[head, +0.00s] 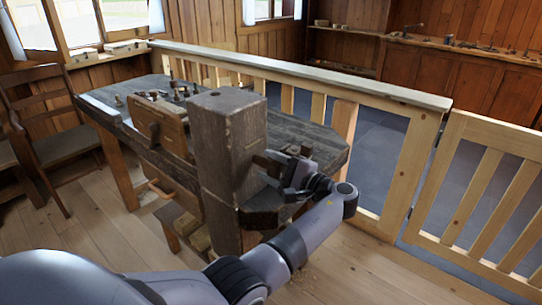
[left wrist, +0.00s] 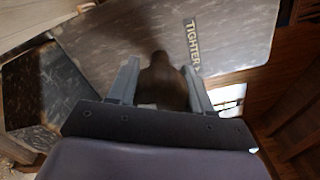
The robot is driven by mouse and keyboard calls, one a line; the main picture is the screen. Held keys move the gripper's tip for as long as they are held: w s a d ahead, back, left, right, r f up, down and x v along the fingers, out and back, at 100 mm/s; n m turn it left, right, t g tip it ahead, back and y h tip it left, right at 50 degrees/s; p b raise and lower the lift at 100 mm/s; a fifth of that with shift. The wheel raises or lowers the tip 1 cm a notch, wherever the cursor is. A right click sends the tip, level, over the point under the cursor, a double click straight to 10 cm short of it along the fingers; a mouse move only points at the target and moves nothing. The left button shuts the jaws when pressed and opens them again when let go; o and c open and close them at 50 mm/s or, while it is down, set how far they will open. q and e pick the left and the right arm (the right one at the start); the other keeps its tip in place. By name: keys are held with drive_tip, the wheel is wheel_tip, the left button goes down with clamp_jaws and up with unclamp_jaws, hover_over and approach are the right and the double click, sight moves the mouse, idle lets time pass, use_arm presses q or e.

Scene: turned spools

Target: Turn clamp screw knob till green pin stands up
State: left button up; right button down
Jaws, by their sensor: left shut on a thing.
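The brown turned knob (left wrist: 160,82) shows in the left wrist view, standing against a grey, worn plate (left wrist: 240,30). A label reading "TIGHTER" (left wrist: 192,46) is beside it. My left gripper (left wrist: 160,68) has one finger on each side of the knob and is shut on it. In the head view my left gripper (head: 283,168) is at the right side of a thick upright wooden post (head: 228,150), over the bench end. There the gripper and wrist largely hide the knob. I cannot make out a green pin in either view. My right gripper is not in view.
A dark workbench (head: 315,150) with small tools on its far end stands behind the post. A pale wooden railing (head: 300,72) runs behind it, with a slatted gate (head: 490,190) at right. A chair (head: 60,130) stands at left. The floor at front right is clear.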

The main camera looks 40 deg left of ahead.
sight(282, 172)
use_arm(q)
drive_tip(key=m+p, duration=0.1)
drive_tip(key=m, duration=0.1)
drive_tip(key=m+p, duration=0.1)
drive_tip(key=shift+d+m+p, duration=0.25)
drive_tip(key=shift+m+p, duration=0.05)
drive_tip(key=shift+m, duration=0.1)
drive_tip(key=shift+f+m+p, duration=0.1)
drive_tip(key=shift+m+p, duration=0.3)
drive_tip(key=shift+m, duration=0.3)
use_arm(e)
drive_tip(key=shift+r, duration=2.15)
use_arm(q)
drive_tip(key=shift+f, duration=0.15)
drive_tip(key=o, duration=0.9)
drive_tip(key=shift+o, duration=0.7)
drive_tip(key=shift+d, duration=0.1)
drive_tip(key=d+b, duration=0.1)
drive_tip(key=d, duration=0.4)
drive_tip(key=shift+s+d+b, duration=0.2)
drive_tip(key=shift+d+b, duration=0.15)
drive_tip(key=shift+b, duration=0.05)
drive_tip(key=shift+s+d, duration=0.1)
drive_tip(key=shift+d, duration=0.55)
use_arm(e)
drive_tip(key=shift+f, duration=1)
